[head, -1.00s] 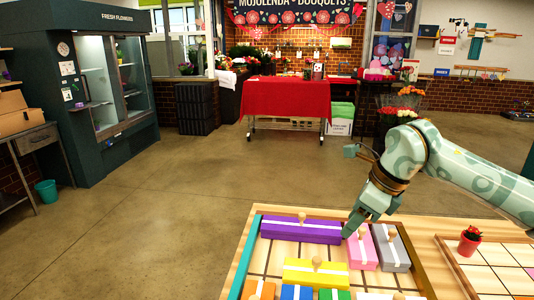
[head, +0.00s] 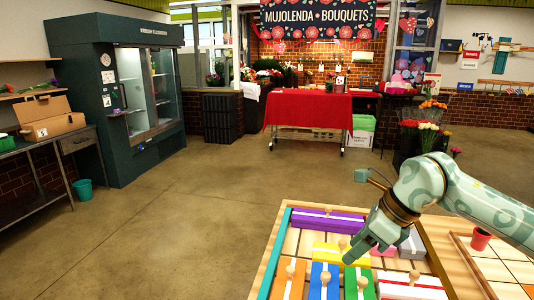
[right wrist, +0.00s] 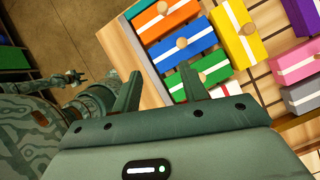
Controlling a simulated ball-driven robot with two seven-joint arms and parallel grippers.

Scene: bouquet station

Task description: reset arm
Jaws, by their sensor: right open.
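My right gripper (head: 358,256) hangs over the wooden puzzle board (head: 255,284), near its yellow and pink blocks. In the right wrist view the two fingers (right wrist: 160,84) stand apart with nothing between them. Beyond them lie the green block (right wrist: 198,78), the blue block (right wrist: 183,44) and the orange block (right wrist: 166,18). My right arm reaches in from the right edge in the head view and hides part of the board.
The purple block (head: 325,222) and yellow block (head: 330,252) lie on the board. A second board with a small red pot (head: 480,238) is at the right. A red-covered table (head: 308,110) stands farther back. The floor at left is open.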

